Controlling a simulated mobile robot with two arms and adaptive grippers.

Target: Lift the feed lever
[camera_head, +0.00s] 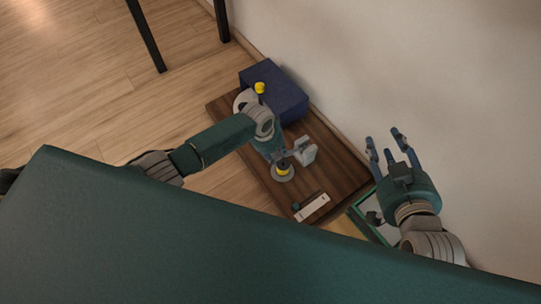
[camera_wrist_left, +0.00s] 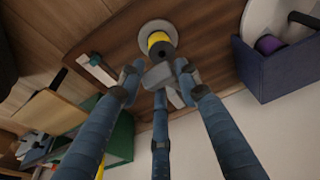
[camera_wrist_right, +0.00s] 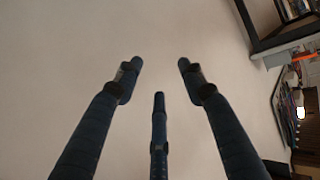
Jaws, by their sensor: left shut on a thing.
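My left gripper (camera_head: 292,157) reaches over the dark wooden board (camera_head: 236,120). Its fingers are closed around a light grey block-like piece (camera_head: 307,152), which also shows between the fingertips in the left wrist view (camera_wrist_left: 160,76). Beside it, a yellow and black spool (camera_wrist_left: 160,44) stands on a round pale base. A white slotted plate with a small dark handle (camera_wrist_left: 96,69) lies nearer the board's front edge, apart from the gripper. I cannot tell which part is the feed lever. My right gripper (camera_head: 385,146) is open and empty near the wall.
A green-edged tray (camera_head: 364,212) is at the right, below my right gripper. The wall (camera_head: 400,70) runs close behind the board.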

